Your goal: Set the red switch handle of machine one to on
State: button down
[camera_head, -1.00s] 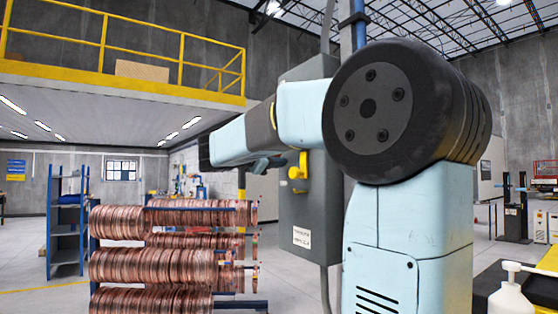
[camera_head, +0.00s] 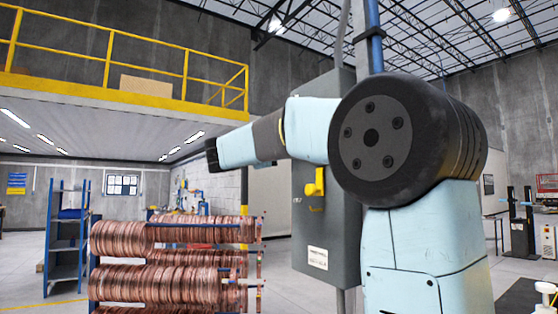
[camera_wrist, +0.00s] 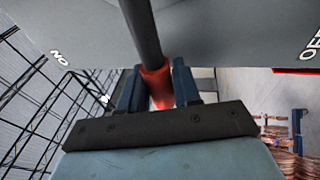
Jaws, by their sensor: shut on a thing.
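In the wrist view the red handle (camera_wrist: 160,88) sits on the end of a dark lever (camera_wrist: 142,32) that comes down from a grey panel (camera_wrist: 220,28). My gripper (camera_wrist: 157,72) is shut on the red handle, one dark blue finger on each side. White ON lettering, upside down, shows on the panel at left, and OFF lettering at the right edge. The lever lies between the two labels. In the head view neither the handle nor my gripper shows; my arm reaches to the left across the picture.
A grey switch box (camera_head: 327,240) with a yellow lever (camera_head: 315,184) stands beside my arm. A rack of copper coils (camera_head: 165,272) stands at lower left, with a blue shelf (camera_head: 66,240) behind it.

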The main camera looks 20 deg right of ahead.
jog(key=r+m, duration=0.1)
jog(key=m, duration=0.1)
jog(key=s+r+m+g+h, duration=0.1)
jog(key=r+m, duration=0.1)
jog(key=r+m+g, duration=0.1)
jog(key=r+m, duration=0.1)
jog(key=m, duration=0.1)
jog(key=shift+s+d+r+h, duration=0.15)
jog(key=shift+h, duration=0.15)
jog(key=shift+s+d+r+m+g+h, duration=0.15)
jog(key=shift+s+r+m+g, duration=0.25)
jog(key=shift+m, duration=0.45)
jog(key=shift+s+r+m+g+h, duration=0.1)
jog(key=shift+s+r+m+g, duration=0.2)
jog(key=shift+r+m, duration=0.4)
jog(key=shift+s+d+r+m+g+h, duration=0.15)
jog(key=shift+s+r+m, duration=0.25)
jog(key=shift+m, duration=0.55)
jog(key=shift+g, duration=0.25)
jog(key=c, duration=0.9)
grip_release()
jog(key=shift+s, duration=0.1)
jog(key=shift+a+f, duration=0.1)
jog(key=shift+a, duration=0.45)
jog(key=v, duration=1.2)
jog(key=shift+s+a+f, duration=0.15)
jog(key=shift+s+a, duration=0.05)
jog(key=shift+a, duration=0.15)
